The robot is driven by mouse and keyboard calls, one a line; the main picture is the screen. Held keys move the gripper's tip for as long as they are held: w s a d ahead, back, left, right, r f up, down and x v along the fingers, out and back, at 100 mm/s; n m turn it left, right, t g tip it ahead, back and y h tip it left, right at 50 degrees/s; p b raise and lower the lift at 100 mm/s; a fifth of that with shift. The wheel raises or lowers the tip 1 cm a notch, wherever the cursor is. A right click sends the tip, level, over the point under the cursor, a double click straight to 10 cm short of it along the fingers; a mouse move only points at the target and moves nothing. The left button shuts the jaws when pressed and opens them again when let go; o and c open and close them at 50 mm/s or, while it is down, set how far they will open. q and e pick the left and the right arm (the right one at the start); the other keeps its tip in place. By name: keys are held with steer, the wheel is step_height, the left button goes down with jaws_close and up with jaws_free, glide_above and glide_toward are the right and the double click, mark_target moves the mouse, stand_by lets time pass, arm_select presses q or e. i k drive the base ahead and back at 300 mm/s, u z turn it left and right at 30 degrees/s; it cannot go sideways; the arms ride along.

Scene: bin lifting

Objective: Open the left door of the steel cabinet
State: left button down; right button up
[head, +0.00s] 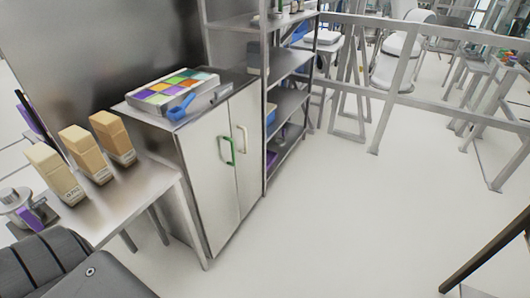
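The steel cabinet (232,100) stands left of centre in the head view, tilted in the picture. Its left door (207,185) has a green handle (231,153) near the seam between the doors. Its right door (248,165) has a pale, cream-coloured handle (241,142) just beside that seam. Both doors look closed and lie flush with the cabinet front. Neither of my grippers shows in the head view, and nothing touches the handles. The cabinet's inside is hidden.
A tray of coloured squares (132,104) and a blue scoop (182,107) are on the cabinet. A steel table (136,190) with several cartons (87,153) stands close at left. Metal shelves (286,103) adjoin the right side. The floor (345,215) before the doors is clear.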

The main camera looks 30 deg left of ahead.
mark_target(205, 145)
steer(key=u, duration=0.05)
steer(key=i, duration=1.1)
steer(key=u, duration=0.6)
